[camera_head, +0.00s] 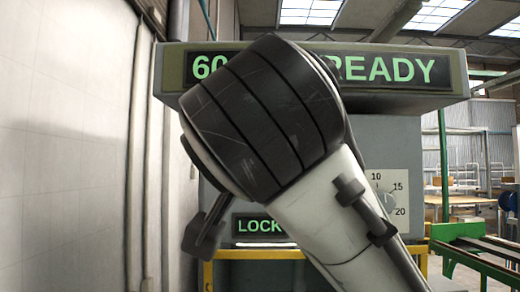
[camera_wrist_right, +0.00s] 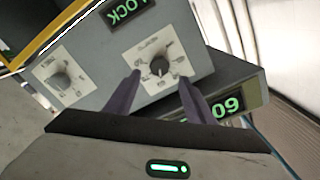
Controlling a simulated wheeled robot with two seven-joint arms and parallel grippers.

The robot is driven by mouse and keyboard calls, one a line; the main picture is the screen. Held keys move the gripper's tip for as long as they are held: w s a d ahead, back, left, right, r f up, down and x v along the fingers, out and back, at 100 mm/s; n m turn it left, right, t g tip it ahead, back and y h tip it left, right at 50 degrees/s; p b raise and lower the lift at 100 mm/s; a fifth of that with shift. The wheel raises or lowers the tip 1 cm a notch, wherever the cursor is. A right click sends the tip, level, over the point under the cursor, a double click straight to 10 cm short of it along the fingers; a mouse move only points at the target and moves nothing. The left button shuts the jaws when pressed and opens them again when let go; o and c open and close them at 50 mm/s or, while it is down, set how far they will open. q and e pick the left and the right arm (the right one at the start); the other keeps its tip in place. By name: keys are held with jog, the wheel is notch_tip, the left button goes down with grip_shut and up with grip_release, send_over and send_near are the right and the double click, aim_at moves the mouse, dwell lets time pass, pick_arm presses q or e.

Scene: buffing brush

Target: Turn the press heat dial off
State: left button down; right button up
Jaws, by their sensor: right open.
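The press shows a grey front panel with two dials. In the right wrist view, which sees it roughly upside down, a round dark dial (camera_wrist_right: 159,66) on a white plate lies between the fingertips of my right gripper (camera_wrist_right: 160,77). The gripper is open, with one finger on each side of the dial; I cannot tell whether they touch it. The second dial (camera_wrist_right: 62,80) lies farther left there. In the head view the second dial (camera_head: 387,201), marked 10, 15 and 20, is partly behind my right arm, which hides the first dial. The dial labels are otherwise unreadable. My left gripper is not in view.
A lit display (camera_head: 400,70) above the panel reads READY, with digits starting 60. A smaller LOCK display (camera_head: 255,225) sits lower. A yellow frame (camera_head: 225,254) runs below. A pale wall (camera_head: 65,150) stands left; green rails (camera_head: 475,250) stand right.

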jog(key=w+p, duration=0.1)
jog(key=w, duration=0.5)
jog(key=shift+w+p, duration=0.3)
jog(key=shift+p, duration=0.05)
jog(key=shift+f, duration=0.1)
jog(key=shift+c, duration=0.2)
jog(key=c, duration=1)
